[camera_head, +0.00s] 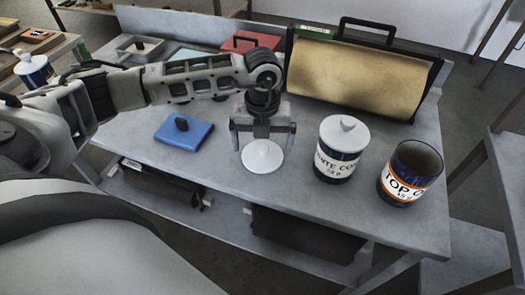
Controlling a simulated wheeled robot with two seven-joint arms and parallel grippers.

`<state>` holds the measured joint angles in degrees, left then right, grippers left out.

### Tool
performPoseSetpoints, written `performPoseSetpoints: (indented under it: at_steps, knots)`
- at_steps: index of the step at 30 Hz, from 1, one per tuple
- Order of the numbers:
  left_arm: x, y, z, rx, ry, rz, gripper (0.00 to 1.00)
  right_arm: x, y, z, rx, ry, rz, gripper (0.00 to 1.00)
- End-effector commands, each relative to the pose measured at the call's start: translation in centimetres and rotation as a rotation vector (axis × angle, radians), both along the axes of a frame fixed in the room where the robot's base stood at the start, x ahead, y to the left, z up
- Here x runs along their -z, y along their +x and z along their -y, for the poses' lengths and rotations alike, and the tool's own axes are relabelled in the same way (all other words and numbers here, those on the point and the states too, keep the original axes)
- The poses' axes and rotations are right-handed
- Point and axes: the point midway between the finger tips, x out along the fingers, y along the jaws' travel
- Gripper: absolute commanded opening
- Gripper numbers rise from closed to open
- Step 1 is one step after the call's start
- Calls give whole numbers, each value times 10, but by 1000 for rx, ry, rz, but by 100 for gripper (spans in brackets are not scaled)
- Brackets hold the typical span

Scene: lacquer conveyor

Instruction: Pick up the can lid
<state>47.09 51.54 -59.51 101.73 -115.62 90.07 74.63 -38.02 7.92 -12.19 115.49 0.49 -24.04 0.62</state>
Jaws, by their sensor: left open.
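The can lid (262,157) is a round white disc lying on the grey table. My left gripper (263,150) points down right over it, with its two fingers apart on either side of the lid's middle. The lid's knob is not clear between the fingers. I cannot tell whether the fingers touch the lid. An open can (408,175) with a dark body and an orange-edged label stands at the right. My right gripper is not in view.
A blue slab with a dark knob (184,131) lies to the left. A red case (248,44) and a brown roll on a stand (358,78) are behind. The table front (310,215) is clear. Another can (35,70) stands at far left.

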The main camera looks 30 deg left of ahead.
Motion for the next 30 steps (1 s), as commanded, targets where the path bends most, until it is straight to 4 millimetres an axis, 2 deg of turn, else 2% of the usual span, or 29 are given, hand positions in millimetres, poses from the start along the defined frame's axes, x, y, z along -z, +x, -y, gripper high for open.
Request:
performPoseSetpoints:
  at_steps: [4,12,13,15,16,30]
  knots:
    - [17,0,0,-1,0,-1,100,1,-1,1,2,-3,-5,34]
    - [22,0,0,0,0,1,100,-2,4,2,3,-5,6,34]
    - [22,0,0,0,-1,1,94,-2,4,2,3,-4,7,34]
    - [22,0,0,0,-1,1,75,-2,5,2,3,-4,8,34]
    - [22,0,0,0,-1,1,69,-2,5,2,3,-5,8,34]
    - [16,1,0,0,-1,3,69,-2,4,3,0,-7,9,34]
